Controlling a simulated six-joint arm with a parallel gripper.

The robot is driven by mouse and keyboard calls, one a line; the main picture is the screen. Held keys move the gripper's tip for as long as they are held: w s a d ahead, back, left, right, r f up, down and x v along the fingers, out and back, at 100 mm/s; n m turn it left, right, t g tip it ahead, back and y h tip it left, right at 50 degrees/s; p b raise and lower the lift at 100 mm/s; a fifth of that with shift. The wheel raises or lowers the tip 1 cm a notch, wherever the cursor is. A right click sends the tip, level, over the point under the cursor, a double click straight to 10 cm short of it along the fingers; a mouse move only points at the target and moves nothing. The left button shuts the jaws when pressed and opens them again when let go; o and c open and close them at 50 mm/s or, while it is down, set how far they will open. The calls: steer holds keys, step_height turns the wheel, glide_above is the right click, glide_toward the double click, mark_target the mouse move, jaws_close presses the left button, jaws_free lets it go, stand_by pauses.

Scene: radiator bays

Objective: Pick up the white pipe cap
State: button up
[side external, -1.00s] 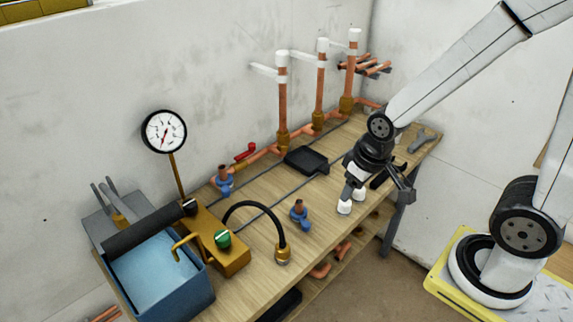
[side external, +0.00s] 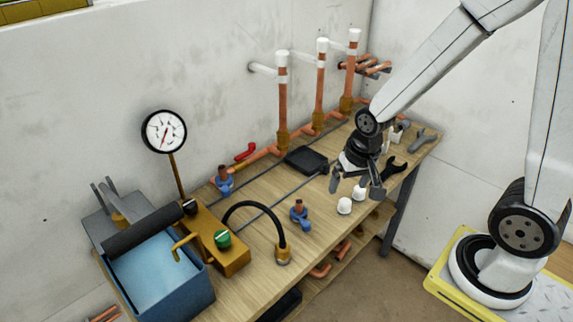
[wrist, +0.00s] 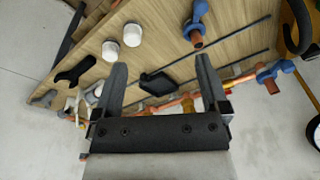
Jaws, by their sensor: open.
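Two white pipe caps stand side by side near the front edge of the bench. In the side view the left cap (side external: 344,206) and the right cap (side external: 358,193) show below my gripper (side external: 352,187). In the wrist view one cap (wrist: 110,50) and the other cap (wrist: 132,35) lie beyond the left finger, outside the gap. My gripper (wrist: 160,75) is open and empty, held above the bench. White caps also top the upright copper pipes, such as the nearest one (side external: 282,57).
The wooden bench (side external: 260,190) carries a black tray (side external: 306,160), blue valves (side external: 299,213), a black wrench (side external: 393,168) and a brass block with a hose (side external: 225,245). Copper pipes (side external: 320,90) rise along the wall. A blue tub (side external: 175,285) stands at the left end.

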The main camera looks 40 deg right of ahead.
steer(key=w+d+f+m+g, duration=0.1)
steer(key=w+d+f+m, duration=0.25)
steer(key=m, duration=1.15)
glide_above(346, 201)
steer(key=a, duration=0.1)
steer(key=shift+g, duration=0.4)
steer(key=f, duration=0.4)
steer(key=shift+s+f, duration=0.2)
steer(key=shift+f, duration=0.1)
steer(key=shift+w+d+f+m, duration=0.15)
steer(key=shift+d+f+m, duration=0.3)
steer(key=shift+m, duration=0.55)
steer(key=shift+a+f, duration=0.1)
steer(key=shift+f, duration=1.2)
steer(key=shift+f, duration=0.1)
steer(key=shift+f, duration=2.5)
